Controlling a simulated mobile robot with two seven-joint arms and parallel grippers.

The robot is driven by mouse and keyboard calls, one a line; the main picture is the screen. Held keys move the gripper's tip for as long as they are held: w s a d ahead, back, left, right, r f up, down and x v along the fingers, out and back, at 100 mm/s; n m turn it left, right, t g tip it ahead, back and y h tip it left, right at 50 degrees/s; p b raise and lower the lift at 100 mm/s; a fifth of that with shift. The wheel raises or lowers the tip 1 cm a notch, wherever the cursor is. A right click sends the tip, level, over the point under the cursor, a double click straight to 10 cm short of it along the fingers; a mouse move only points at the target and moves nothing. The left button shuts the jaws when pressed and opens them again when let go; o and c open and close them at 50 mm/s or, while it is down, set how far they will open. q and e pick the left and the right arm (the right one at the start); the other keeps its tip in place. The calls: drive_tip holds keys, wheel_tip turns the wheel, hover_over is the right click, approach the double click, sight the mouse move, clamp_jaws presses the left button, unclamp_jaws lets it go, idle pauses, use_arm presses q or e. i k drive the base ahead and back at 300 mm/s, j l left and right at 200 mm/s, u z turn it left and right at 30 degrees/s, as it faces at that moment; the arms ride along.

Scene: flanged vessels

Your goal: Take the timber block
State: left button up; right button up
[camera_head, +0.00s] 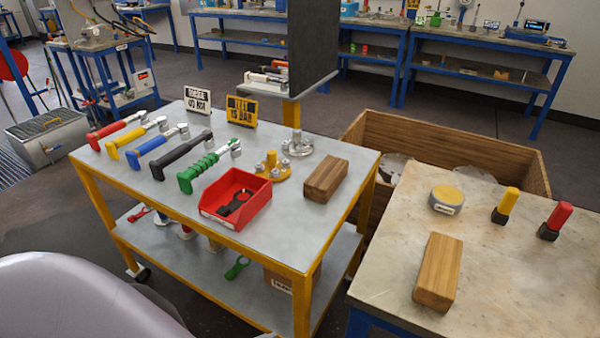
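Two wooden blocks are in view. A dark brown timber block (326,180) lies on the grey top of the yellow-framed cart (310,226), near its right edge. A lighter timber block (438,272) lies on the pale, stained table top (512,285) at the right, near its left side. The two blocks are on separate surfaces, and nothing touches either one. Neither of my grippers shows in the head view.
The cart also holds a red bin (235,199), several coloured-handled wrenches and flange parts beside the darker block. A round tin (446,200) and two markers stand behind the lighter block. A wooden crate (450,150) stands behind cart and table.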

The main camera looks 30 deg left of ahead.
sight(320, 186)
drive_tip(key=u, duration=0.85)
drive_tip(key=i+j, duration=0.1)
drive_tip(key=j, duration=0.25)
drive_tip(key=i+j, duration=0.1)
drive_tip(key=j, duration=0.65)
drive_tip(key=i+j, duration=0.15)
drive_tip(key=j, duration=0.2)
drive_tip(key=j+z, duration=0.2)
drive_tip(key=z, duration=0.15)
drive_tip(key=j+z, duration=0.2)
drive_tip(key=z, duration=0.2)
drive_tip(key=i, duration=0.05)
